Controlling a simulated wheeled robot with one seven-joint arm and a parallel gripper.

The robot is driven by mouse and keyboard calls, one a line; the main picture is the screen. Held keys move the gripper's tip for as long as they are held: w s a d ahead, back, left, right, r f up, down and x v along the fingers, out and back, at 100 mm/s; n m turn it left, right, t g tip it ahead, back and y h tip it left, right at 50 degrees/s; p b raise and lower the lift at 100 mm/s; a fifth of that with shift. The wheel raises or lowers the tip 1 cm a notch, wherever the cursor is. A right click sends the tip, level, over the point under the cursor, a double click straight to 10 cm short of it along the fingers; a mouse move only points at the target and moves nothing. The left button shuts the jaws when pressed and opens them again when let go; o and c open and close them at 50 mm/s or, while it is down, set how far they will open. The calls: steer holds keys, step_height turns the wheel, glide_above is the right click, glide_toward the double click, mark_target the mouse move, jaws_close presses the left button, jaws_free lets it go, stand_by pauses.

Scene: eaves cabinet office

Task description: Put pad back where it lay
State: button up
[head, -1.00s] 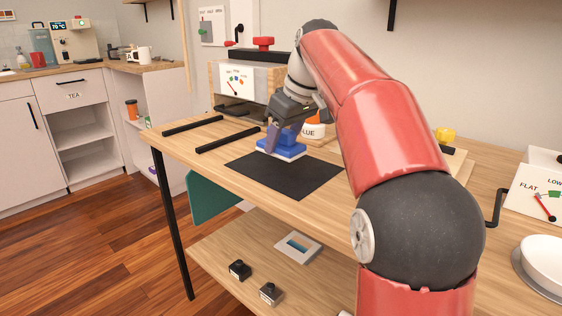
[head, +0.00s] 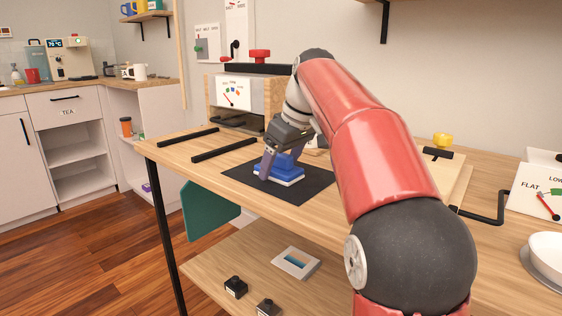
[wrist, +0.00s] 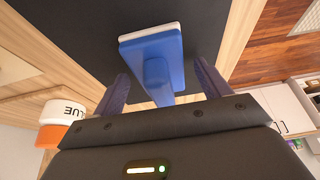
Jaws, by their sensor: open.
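The pad (head: 284,176) is a blue block with a white underside and an upright blue handle. It appears to rest flat on the black mat (head: 312,188) on the workbench. In the wrist view the pad (wrist: 152,46) is beyond my fingertips, with its handle (wrist: 157,82) reaching back between them. My gripper (head: 279,155) is over the pad and tilted. In the wrist view my gripper (wrist: 164,82) is open, with a gap visible on each side of the handle. In the head view my gripper hides part of the handle.
A white glue container with orange (wrist: 62,112) stands beside the mat. Two black bars (head: 223,150) lie on the bench left of it. A boxed press with a dial (head: 236,93) stands behind. A white bowl (head: 548,252) is at right.

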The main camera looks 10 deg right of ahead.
steer(key=shift+r, duration=0.1)
steer(key=shift+d+r, duration=0.1)
steer(key=shift+r, duration=0.25)
steer(key=p+v, duration=0.4)
steer(key=v, duration=0.7)
steer(key=shift+s+r, duration=0.15)
